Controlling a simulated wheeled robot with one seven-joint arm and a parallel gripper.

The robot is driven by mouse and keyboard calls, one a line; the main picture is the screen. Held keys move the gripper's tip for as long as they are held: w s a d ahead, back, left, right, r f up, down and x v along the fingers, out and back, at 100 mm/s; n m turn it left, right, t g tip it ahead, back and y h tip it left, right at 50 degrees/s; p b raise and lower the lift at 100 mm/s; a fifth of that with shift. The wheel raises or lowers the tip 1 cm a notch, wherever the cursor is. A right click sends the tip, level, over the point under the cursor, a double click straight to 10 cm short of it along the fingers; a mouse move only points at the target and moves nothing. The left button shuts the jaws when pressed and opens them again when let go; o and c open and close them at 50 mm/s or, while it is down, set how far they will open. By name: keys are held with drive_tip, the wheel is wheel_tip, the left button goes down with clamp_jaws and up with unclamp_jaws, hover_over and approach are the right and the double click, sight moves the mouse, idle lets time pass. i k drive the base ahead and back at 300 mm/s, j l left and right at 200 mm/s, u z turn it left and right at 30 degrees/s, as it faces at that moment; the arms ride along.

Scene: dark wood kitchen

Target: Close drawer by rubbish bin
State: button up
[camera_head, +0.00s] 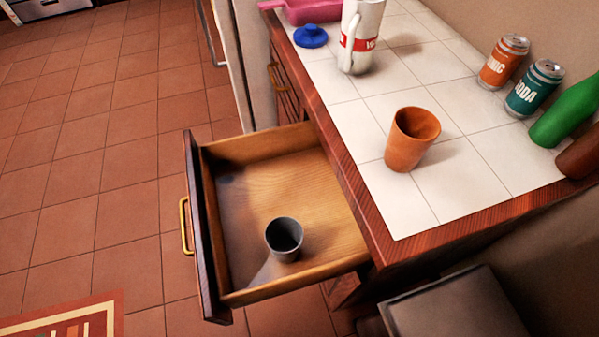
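A wooden drawer (300,175) is pulled out to the left from under the white-tiled counter. Its dark front panel (200,230) bears a brass handle (185,225) on the outer face. A dark grey cup (284,239) stands inside the drawer towards the near side. A dark box-shaped thing (455,305), which looks like the rubbish bin, stands at the bottom right beside the counter's end; its lower part is out of frame. My gripper is not in view.
The counter (450,195) holds an orange cup (410,140), a white pitcher (360,35), a blue lid-like thing (311,36), a pink tray (310,10), two cans (504,62) and a green bottle (567,112). The tiled floor (90,150) left of the drawer is clear; a patterned rug (65,318) lies bottom left.

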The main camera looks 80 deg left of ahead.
sight(237, 185)
drive_tip(key=k+j+u, duration=0.15)
drive_tip(key=u, duration=0.3)
drive_tip(key=k+j+u, duration=0.15)
drive_tip(key=j+u, duration=0.25)
drive_tip(key=l+u, duration=0.1)
drive_tip(key=u, duration=0.75)
drive_tip(key=k+j+u, duration=0.25)
drive_tip(key=k+j, duration=0.25)
drive_tip(key=j, duration=0.15)
